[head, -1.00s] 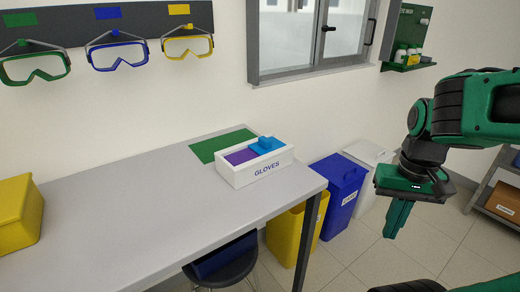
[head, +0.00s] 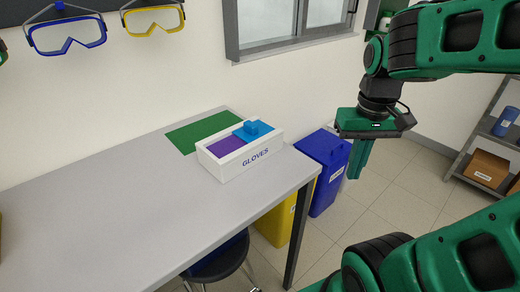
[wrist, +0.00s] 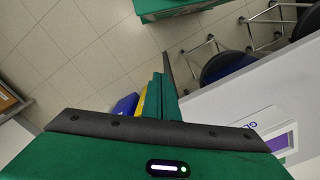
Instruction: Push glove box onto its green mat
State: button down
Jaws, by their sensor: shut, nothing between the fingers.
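The white glove box (head: 232,160), marked GLOVES, sits on the grey table near its right end. Its top shows a purple part and a blue part with a raised blue piece. The green mat (head: 196,131) lies flat behind it, towards the wall, and the box hides part of the mat's front edge. Whether the box overlaps the mat, I cannot tell. My gripper (head: 360,160) is shut and empty, pointing down, off the table to the right of the box. In the wrist view the glove box (wrist: 265,135) shows partly at the lower right.
A stool (head: 222,258) is under the front edge. The table (head: 110,210) is clear left of the box. Goggles (head: 152,20) hang on the wall.

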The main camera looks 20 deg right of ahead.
aim_at(242, 146)
jog(key=w+a+r+n, duration=0.3)
jog(key=w+a+n, duration=0.1)
jog(key=w+a, duration=0.35)
jog(key=w+a+r+n, duration=0.3)
jog(key=w+a+n, duration=0.1)
jog(key=w+a, duration=0.35)
jog(key=f, duration=0.6)
jog(key=d+f, duration=0.1)
jog(key=f, duration=0.3)
jog(key=shift+w, duration=0.1)
jog(key=w, duration=0.1)
jog(key=w+a, duration=0.1)
jog(key=w, duration=0.1)
jog(key=shift+w+a, duration=0.2)
jog(key=shift+w, duration=0.25)
jog(key=shift+d, duration=0.1)
